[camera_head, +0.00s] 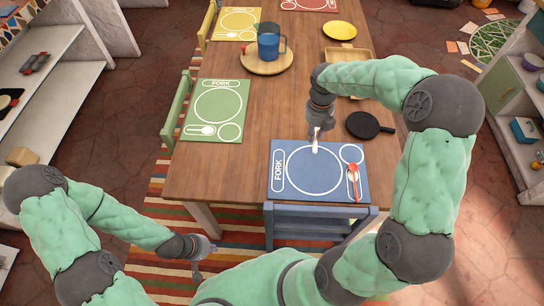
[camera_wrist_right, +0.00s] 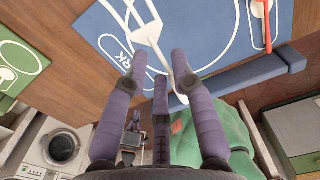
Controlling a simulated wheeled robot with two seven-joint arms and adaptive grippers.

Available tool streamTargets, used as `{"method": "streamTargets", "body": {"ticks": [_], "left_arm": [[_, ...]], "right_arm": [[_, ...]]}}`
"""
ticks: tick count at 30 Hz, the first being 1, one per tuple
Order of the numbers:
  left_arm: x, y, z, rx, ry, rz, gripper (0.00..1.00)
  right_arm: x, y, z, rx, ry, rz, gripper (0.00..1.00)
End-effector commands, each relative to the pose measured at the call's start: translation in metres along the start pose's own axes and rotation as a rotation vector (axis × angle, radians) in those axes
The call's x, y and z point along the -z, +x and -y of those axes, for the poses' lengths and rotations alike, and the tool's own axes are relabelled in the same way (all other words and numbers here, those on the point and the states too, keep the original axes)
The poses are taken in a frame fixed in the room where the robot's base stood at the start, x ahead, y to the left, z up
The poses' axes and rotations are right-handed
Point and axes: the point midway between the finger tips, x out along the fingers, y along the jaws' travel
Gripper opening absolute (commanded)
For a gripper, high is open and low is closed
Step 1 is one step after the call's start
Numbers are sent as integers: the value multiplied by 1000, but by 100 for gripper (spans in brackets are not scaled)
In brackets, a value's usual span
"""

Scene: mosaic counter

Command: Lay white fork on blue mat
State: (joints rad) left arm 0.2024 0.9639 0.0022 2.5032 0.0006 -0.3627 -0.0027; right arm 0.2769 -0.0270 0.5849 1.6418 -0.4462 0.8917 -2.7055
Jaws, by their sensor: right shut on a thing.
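The blue mat (camera_head: 325,188) lies at the near end of the wooden table. It has a white plate circle, a smaller circle and a FORK outline along its left edge. My right gripper (camera_head: 317,131) is shut on the white fork (camera_head: 315,146) above the far part of this mat. In the right wrist view the fork (camera_wrist_right: 150,30) sticks out beyond my gripper's fingers (camera_wrist_right: 160,75), tines over the FORK outline in the picture. A red spoon (camera_head: 353,178) lies on the mat's right side. My left gripper (camera_head: 201,251) hangs open and empty left of the blue chair.
A blue chair (camera_head: 318,222) stands at the mat's near edge. A black pan (camera_head: 366,124) lies just beyond the mat. A blue mug (camera_head: 268,47) stands on a round wooden board farther back.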

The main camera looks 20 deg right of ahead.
Motion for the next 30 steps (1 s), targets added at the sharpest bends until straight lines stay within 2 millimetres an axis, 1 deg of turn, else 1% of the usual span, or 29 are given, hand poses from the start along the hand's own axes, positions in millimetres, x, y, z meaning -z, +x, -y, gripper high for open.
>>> {"method": "streamTargets", "body": {"ticks": [2, 5, 8, 9, 11, 12, 15, 18, 21, 24, 26, 29, 30], "left_arm": [[-1, -4, -2, 0, 0, 2, 0], [-1, -12, -4, 0, 0, 2, 0], [-2, -23, -8, 0, 0, 1, 0], [-2, -27, -10, 0, 0, 1, 0], [-2, -33, -12, 0, 0, 1, 0], [-2, -37, -13, 0, 0, 1, 0], [-2, -46, -16, 0, 0, 1, 0], [-2, -52, -18, 0, 0, 0, 0], [-2, -55, -20, 0, 0, 0, 0], [-2, -56, -20, 0, 0, 0, 0], [-2, -54, -19, 0, 0, 0, 0], [-2, -48, -17, 0, 0, 0, 0], [-2, -46, -16, 0, 0, 0, 0]], "right_arm": [[9, -1, -11, 0, -8, -3, 0], [29, -4, -32, 2, -18, -2, 0], [61, -5, -60, 3, -31, -1, 0], [75, -6, -70, 4, -35, -1, 0], [97, -6, -84, 5, -43, -1, 0], [112, -6, -92, 4, -47, 1, 0], [146, -6, -107, 3, -58, 1, 0], [174, -4, -116, 2, -66, 1, 0], [193, -4, -120, 1, -69, 0, 0], [201, -1, -122, 0, -70, 0, 0], [198, 2, -122, 0, -68, -1, 0], [183, 11, -122, 0, -66, -2, 0], [175, 16, -121, 0, -64, -2, 0]]}}
